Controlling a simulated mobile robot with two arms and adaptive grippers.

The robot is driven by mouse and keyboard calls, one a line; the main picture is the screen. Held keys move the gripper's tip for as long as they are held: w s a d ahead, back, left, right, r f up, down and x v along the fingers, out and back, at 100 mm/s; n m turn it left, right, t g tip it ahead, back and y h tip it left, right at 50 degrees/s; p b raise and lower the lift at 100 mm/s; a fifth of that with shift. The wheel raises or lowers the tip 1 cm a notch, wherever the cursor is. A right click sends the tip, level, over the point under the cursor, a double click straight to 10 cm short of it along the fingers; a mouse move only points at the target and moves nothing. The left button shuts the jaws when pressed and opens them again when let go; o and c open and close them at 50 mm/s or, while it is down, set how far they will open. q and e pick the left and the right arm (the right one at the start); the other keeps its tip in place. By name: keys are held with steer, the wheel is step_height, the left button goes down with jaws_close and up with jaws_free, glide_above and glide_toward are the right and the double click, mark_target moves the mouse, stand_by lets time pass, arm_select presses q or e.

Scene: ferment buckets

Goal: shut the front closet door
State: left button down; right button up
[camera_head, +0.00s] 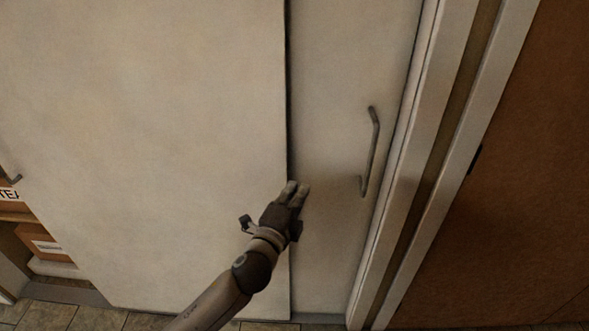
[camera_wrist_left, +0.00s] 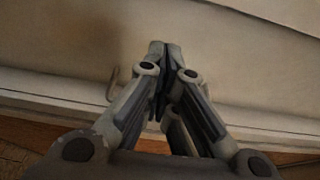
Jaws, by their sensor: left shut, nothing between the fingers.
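The closet has two pale sliding panels. The front closet door (camera_head: 150,130) is the large left panel, overlapping the rear panel (camera_head: 330,70) on the right. A small dark handle (camera_head: 14,180) shows at the front door's left edge, beside an open gap with shelves. The rear panel has a long metal handle (camera_head: 371,150). My left gripper (camera_head: 297,188) is shut and empty at the front door's right edge; whether it touches the edge I cannot tell. In the left wrist view its closed fingertips (camera_wrist_left: 158,48) are before a pale panel. My right gripper is not in view.
The gap at far left shows a shelf (camera_head: 14,217), a box with a label reading TEA (camera_head: 9,192) and a brown box (camera_head: 42,243). A pale door frame (camera_head: 425,165) and brown surface (camera_head: 510,180) are at right. Tiled floor (camera_head: 95,319) runs below.

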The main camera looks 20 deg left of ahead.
arm_select(q)
steer(key=w+a+p, duration=0.1)
steer(key=w, duration=0.2)
steer(key=w+a+p, duration=0.1)
steer(key=w, duration=0.1)
steer(key=w+a, duration=0.1)
steer(key=w, duration=0.2)
steer(key=shift+w+p, duration=0.35)
steer(key=shift+p, duration=0.05)
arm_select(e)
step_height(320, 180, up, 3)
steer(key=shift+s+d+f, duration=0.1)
arm_select(q)
steer(key=shift+a+r, duration=0.1)
